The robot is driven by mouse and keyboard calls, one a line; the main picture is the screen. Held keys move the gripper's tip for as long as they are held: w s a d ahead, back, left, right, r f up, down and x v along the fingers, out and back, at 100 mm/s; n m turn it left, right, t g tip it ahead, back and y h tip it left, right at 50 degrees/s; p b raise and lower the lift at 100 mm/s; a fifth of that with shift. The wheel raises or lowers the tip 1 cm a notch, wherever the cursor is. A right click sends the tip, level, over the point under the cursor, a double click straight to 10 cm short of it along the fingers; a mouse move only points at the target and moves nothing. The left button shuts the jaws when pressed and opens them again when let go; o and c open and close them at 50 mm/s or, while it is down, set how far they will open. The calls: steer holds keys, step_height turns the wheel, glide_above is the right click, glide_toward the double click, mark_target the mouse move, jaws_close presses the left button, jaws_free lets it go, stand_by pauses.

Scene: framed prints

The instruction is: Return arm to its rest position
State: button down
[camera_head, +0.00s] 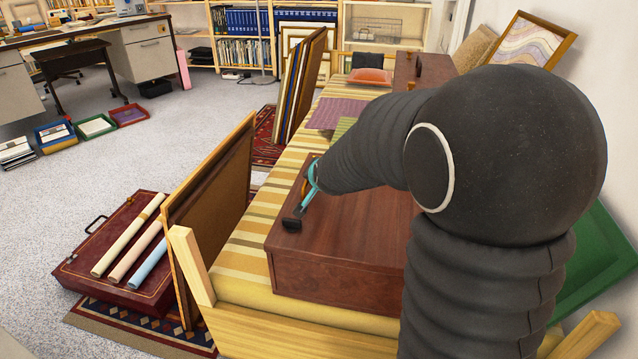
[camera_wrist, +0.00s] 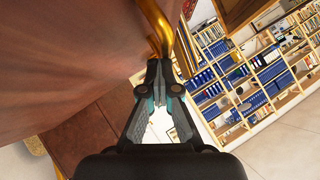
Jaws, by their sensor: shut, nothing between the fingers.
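My arm, in dark ribbed sleeves, fills the right of the head view and bends left over a reddish-brown wooden box (camera_head: 345,250). My gripper (camera_head: 294,222), with teal and black parts, shows beyond the end of the sleeve, over the box's left end. In the wrist view my gripper (camera_wrist: 160,72) has its fingertips together with nothing held. A curved brass bar (camera_wrist: 160,25) passes close to the fingertips; I cannot tell if they touch. A large brown surface (camera_wrist: 70,50) lies on the left there.
The box stands on a yellow striped bench (camera_head: 255,240). A framed panel (camera_head: 215,205) leans at its left, near a maroon case (camera_head: 115,255) with rolled tubes. A green panel (camera_head: 595,265) and a framed print (camera_head: 525,45) stand at right. The grey floor at left is partly clear.

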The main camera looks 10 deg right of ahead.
steer(key=shift+s+a+f+g, duration=0.15)
steer(key=shift+s+f, duration=0.4)
steer(key=shift+f, duration=0.05)
steer(key=shift+s+a+f+g, duration=0.1)
steer(key=shift+s+f+g, duration=0.05)
steer(key=shift+s+f, duration=0.4)
steer(key=s+r+n, duration=0.1)
steer(key=s+r, duration=0.1)
steer(key=s, duration=0.2)
steer(key=s+r+n+g, duration=0.1)
steer(key=s+r, duration=0.1)
steer(key=s, duration=0.3)
steer(key=s+r+n+g, duration=0.1)
steer(key=s+r, duration=0.1)
steer(key=s, duration=0.2)
steer(key=shift+s+a+r+n, duration=0.2)
steer(key=shift+a+n, duration=0.15)
steer(key=shift+n, duration=0.05)
steer(key=s+n+g, duration=0.2)
steer(key=s+n, duration=0.2)
steer(key=s, duration=1.5)
steer(key=shift+d+r+g, duration=0.25)
steer(key=shift+r+g, duration=0.05)
steer(key=shift+g, duration=0.1)
steer(key=c, duration=1.9)
jaws_free()
steer(key=shift+w, duration=0.1)
